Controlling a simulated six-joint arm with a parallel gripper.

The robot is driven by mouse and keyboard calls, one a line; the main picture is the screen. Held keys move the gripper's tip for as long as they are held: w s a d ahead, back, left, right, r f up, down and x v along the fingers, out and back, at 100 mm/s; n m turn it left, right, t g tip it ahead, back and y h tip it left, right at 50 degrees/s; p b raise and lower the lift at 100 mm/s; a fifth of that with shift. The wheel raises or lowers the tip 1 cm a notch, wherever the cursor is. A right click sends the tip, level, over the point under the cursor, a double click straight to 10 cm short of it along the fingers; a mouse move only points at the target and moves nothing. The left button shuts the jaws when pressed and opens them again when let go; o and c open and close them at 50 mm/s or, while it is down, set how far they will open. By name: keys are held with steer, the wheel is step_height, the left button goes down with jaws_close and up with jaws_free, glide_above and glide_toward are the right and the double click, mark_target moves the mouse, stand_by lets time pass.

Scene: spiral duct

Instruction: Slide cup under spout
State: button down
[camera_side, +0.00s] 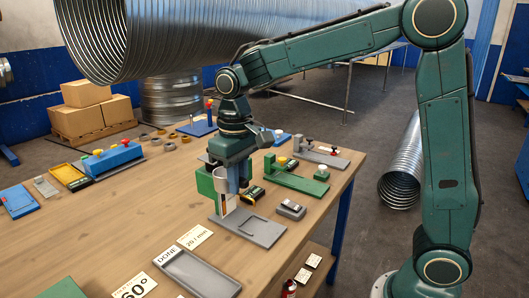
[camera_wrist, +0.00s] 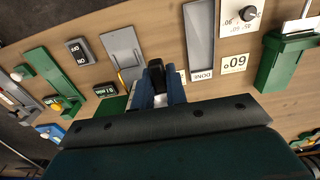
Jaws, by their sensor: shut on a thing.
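My gripper (camera_side: 234,184) points down at the green-and-white dispenser (camera_side: 206,183) and its grey base plate (camera_side: 262,232). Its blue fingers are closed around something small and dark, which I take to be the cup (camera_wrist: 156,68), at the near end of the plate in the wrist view. My gripper (camera_wrist: 160,86) hides most of it there. In the side view the fingers and the dispenser front cover the cup. The spout cannot be made out. I cannot tell whether the cup touches the plate.
A grey tray (camera_side: 203,276) marked DONE lies in front. A small grey switch box (camera_side: 291,209) and a green fixture (camera_side: 297,183) stand to the right. A blue block with colored knobs (camera_side: 113,159) is far left.

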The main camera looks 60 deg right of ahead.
steer(key=shift+r, duration=3.1)
steer(key=s+d+f, duration=0.2)
steer(key=d+f, duration=0.3)
steer(key=f, duration=0.4)
steer(key=s+d+f, duration=0.2)
steer(key=d+f, duration=0.4)
steer(key=f, duration=0.4)
steer(key=shift+s+d, duration=0.25)
steer(key=shift+s, duration=0.05)
steer(key=shift+f, duration=0.25)
steer(key=shift+f, duration=2.95)
steer(key=shift+w+f, duration=0.1)
steer(key=shift+w, duration=2.4)
steer(key=shift+w, duration=0.1)
